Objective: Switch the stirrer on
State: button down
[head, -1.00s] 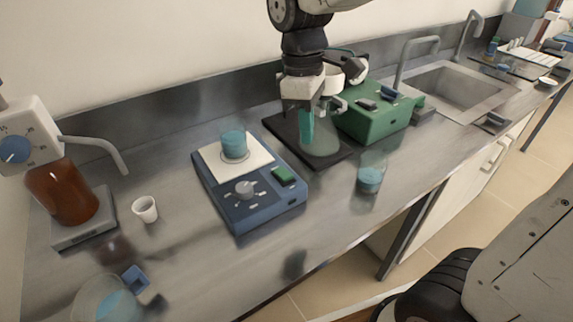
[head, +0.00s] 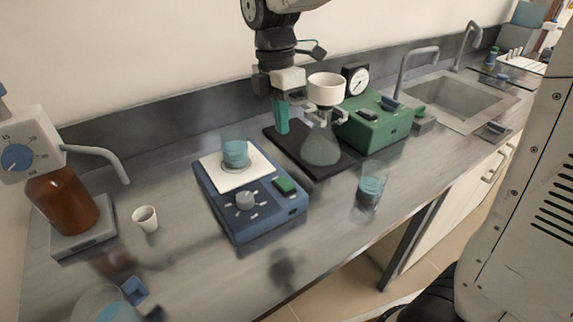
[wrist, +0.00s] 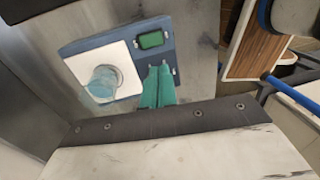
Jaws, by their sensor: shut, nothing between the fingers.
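The stirrer (head: 262,216) is a blue box with a white top plate, a grey knob (head: 245,200) and a green rocker switch (head: 285,186) on its front panel. A beaker of blue liquid (head: 235,154) stands on the plate. My gripper (head: 281,132) has teal fingers, shut and empty, above and behind the stirrer's right side in the head view. In the wrist view, the fingertips (wrist: 159,66) appear over the stirrer's panel, just below the green switch (wrist: 151,40) in the picture. They hide the knob there. The switch's position cannot be told.
A flask with a white funnel (head: 322,145) stands on a dark mat right of the stirrer, close to my gripper. A green pump box (head: 372,127) is beyond it. A beaker (head: 370,187) stands near the front edge. A small white cup (head: 145,218) is at left.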

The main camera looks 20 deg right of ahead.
aim_at(288, 187)
jog(key=f, duration=0.4)
jog(key=s+f, duration=0.1)
jog(key=f, duration=0.4)
jog(key=s+f, duration=0.1)
jog(key=f, duration=0.3)
jog(key=shift+d+f, duration=0.25)
jog(key=shift+f, duration=0.1)
jog(key=shift+f, duration=0.25)
jog(key=shift+w+a+r, duration=0.2)
jog(key=shift+w+r, duration=0.1)
jog(key=shift+w, duration=0.4)
